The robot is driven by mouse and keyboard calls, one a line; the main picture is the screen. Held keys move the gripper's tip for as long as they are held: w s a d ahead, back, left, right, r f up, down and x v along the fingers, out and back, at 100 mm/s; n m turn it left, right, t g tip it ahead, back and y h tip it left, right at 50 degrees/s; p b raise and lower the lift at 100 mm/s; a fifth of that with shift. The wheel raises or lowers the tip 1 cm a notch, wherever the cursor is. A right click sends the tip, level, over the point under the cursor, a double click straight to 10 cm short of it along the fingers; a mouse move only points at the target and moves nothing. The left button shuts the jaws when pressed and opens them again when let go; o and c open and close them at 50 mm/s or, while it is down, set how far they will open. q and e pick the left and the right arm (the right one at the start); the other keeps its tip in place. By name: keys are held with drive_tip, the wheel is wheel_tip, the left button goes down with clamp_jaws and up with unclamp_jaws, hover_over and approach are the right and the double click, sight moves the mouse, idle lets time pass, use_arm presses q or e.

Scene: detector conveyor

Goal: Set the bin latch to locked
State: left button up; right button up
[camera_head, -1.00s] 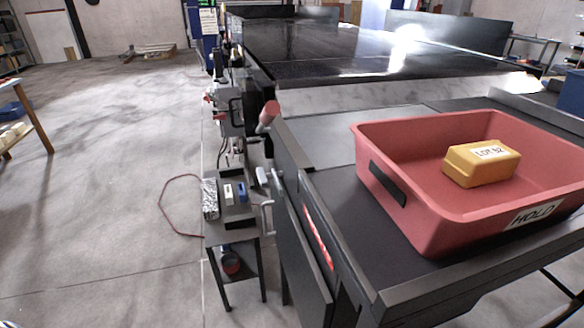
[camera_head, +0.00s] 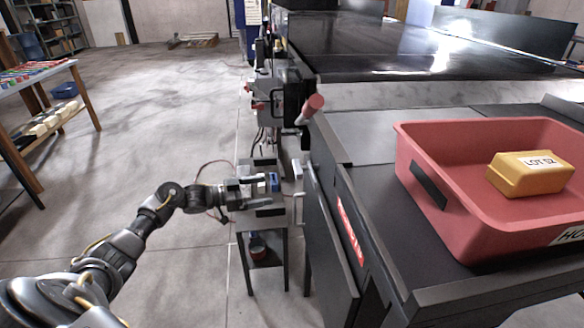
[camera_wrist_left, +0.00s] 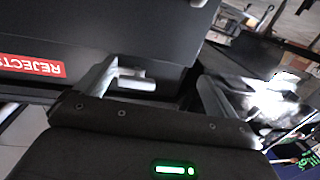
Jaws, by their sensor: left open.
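The reject bin's dark door carries a red REJECTS label (camera_head: 350,230), which also shows upside down in the left wrist view (camera_wrist_left: 32,66). A pale handle (camera_head: 299,208) stands out from the door's left side, with a light grey lever (camera_head: 296,169) above it. I cannot tell which is the latch, or its setting. My left gripper (camera_head: 272,195) is open and empty, just left of the handle. In the left wrist view, a short grey handle (camera_wrist_left: 138,82) shows between the parted fingers (camera_wrist_left: 158,82), nearer the left finger; contact is unclear. My right gripper is out of view.
A small side table (camera_head: 262,262) stands beneath my left gripper, partly hidden. A red HOLD tray (camera_head: 430,222) with a yellow LOT 52 block (camera_head: 530,173) sits on the conveyor end. A red-tipped lever (camera_head: 311,108) juts out above. Floor to the left is open.

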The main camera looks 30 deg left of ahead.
use_arm(q)
drive_tip(key=m+g+h, duration=0.2)
approach(294, 168)
drive_tip(key=b+x, duration=0.1)
drive_tip(key=x, duration=0.7)
drive_tip(key=shift+a+f, duration=0.1)
drive_tip(key=shift+w+d, duration=0.45)
drive_tip(key=shift+d, duration=0.05)
drive_tip(key=shift+w+d, duration=0.1)
drive_tip(key=shift+d, duration=0.05)
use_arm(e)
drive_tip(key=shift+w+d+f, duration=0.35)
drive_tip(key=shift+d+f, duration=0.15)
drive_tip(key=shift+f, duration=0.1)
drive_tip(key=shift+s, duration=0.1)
